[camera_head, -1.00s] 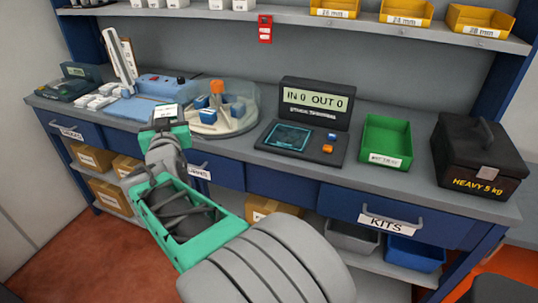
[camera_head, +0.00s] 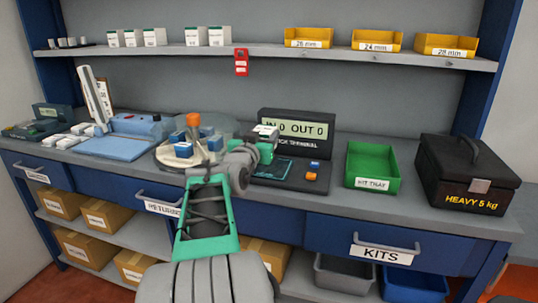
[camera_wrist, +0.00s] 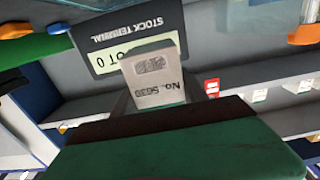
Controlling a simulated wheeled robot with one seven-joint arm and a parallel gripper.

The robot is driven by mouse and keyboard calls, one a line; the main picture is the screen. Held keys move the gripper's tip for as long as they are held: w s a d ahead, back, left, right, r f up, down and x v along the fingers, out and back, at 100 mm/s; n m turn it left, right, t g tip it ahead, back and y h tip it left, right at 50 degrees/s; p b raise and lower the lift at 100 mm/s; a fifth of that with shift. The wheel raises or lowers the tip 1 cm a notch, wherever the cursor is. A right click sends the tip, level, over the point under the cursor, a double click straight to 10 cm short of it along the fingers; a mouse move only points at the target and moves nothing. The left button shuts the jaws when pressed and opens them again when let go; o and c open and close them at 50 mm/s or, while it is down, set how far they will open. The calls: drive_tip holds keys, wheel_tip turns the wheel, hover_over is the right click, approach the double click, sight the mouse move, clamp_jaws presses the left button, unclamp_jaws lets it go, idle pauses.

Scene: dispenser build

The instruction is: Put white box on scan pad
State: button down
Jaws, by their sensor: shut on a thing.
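My gripper (camera_head: 265,146) is shut on the white box (camera_head: 265,130) and holds it up in front of the stock terminal (camera_head: 297,126). In the wrist view the white box (camera_wrist: 152,72) shows a face with a small printed patch and the text "No. 5630", and it covers part of the terminal display. The scan pad (camera_head: 272,167) is the dark panel with a teal-edged screen at the foot of the terminal. My gripper and arm hide its left part. The box appears above and behind the pad's left edge; the exact gap cannot be told.
Orange and blue buttons (camera_head: 313,170) sit right of the pad. A green kit tray (camera_head: 372,184) and a black heavy case (camera_head: 470,172) stand further right. A round carousel (camera_head: 172,158) with blue items is close on the left. A shelf (camera_head: 270,50) runs above.

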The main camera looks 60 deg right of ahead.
drive_tip(key=shift+s+d+f, duration=0.2)
drive_tip(key=shift+d+f, duration=0.7)
drive_tip(key=shift+f, duration=0.15)
drive_tip(key=shift+d+f+b, duration=0.2)
drive_tip(key=shift+f, duration=0.8)
drive_tip(key=shift+d+f+b, duration=0.15)
drive_tip(key=shift+f, duration=0.8)
drive_tip(key=shift+f, duration=0.2)
drive_tip(key=c, duration=0.6)
unclamp_jaws()
